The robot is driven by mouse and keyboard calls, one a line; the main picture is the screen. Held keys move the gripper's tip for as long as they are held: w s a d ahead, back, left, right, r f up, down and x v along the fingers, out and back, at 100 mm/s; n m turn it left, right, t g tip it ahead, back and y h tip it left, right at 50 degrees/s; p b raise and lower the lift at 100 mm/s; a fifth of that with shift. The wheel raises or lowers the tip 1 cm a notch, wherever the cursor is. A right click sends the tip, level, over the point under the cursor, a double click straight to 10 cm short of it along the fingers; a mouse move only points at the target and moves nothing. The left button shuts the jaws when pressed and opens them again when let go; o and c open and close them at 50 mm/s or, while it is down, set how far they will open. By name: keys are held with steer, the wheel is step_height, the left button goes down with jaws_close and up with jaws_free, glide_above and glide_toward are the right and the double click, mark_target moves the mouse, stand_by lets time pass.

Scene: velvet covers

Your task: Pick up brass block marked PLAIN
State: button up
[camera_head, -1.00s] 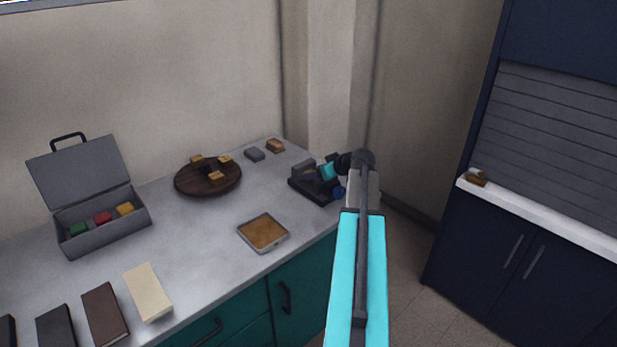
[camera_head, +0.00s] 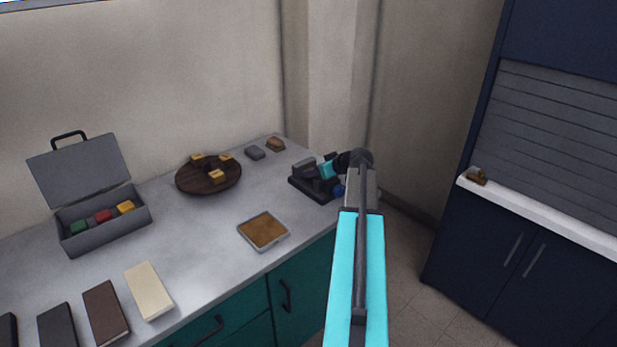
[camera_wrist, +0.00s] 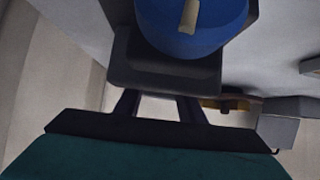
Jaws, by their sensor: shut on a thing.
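Several brass-coloured pieces show, and no marking can be read on any, so I cannot tell which is PLAIN. Three lie on a round dark wooden board (camera_head: 183,184), among them the front brass block (camera_head: 216,176).
A grey open case (camera_head: 104,233) with coloured blocks stands at the left. A shallow tray (camera_head: 263,231) lies near the front edge. A grey block (camera_head: 255,153) and a brown block (camera_head: 275,144) lie at the back. The counter's middle (camera_head: 200,235) is clear.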

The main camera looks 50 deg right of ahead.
steer(key=shift+r, duration=0.2)
jaws_close()
steer(key=shift+s+r+b, duration=0.15)
steer(key=shift+r+b, duration=0.15)
steer(key=shift+r, duration=0.1)
step_height(320, 180, up, 6)
steer(key=shift+s+r+b, duration=0.1)
steer(key=shift+b, duration=0.4)
steer(key=s+a+b, duration=0.1)
steer(key=s+b, duration=0.1)
steer(key=s, duration=1.7)
steer(key=shift+s+a, duration=0.2)
steer(key=shift+w, duration=0.1)
